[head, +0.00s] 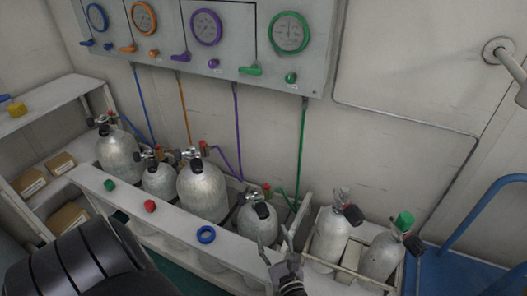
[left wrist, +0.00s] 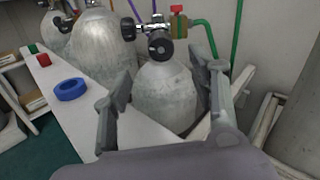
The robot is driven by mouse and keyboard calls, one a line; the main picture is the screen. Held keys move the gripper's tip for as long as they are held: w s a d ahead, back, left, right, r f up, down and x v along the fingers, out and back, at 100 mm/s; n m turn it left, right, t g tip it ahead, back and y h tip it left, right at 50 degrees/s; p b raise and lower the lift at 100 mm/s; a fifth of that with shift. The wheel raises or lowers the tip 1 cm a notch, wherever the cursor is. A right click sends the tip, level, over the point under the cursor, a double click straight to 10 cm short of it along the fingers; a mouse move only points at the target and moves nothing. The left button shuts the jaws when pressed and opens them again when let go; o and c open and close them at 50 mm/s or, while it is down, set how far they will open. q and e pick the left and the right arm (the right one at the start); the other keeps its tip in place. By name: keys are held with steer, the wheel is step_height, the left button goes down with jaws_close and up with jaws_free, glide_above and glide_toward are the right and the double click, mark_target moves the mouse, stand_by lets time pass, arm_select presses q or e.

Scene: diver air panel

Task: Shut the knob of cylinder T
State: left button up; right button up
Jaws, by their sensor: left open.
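No letter T is legible on any cylinder, so I cannot tell which one is T. My left gripper (head: 274,246) is open and empty, in front of a grey cylinder (head: 258,222) with a green hose. In the left wrist view this cylinder (left wrist: 166,95) stands upright beyond and between my open fingers (left wrist: 163,100). Its valve carries a black knob (left wrist: 127,32) on the left and a brass block with a red top (left wrist: 178,20) on the right. Whether the knob is open or shut cannot be seen. My right gripper is not in view.
A large cylinder (head: 202,193) and two others stand to the left in the white rack. Blue (head: 206,234), red and green caps lie on its front ledge. Two cylinders stand in a crate (head: 346,265) at right. A gauge panel (head: 235,70) hangs above.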

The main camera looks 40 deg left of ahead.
mark_target(264, 216)
arm_select(q)
steer(key=x, duration=0.9)
steer(key=shift+w+a, duration=0.15)
steer(key=shift+a, duration=0.15)
steer(key=c, duration=1.2)
steer(key=shift+o, duration=0.2)
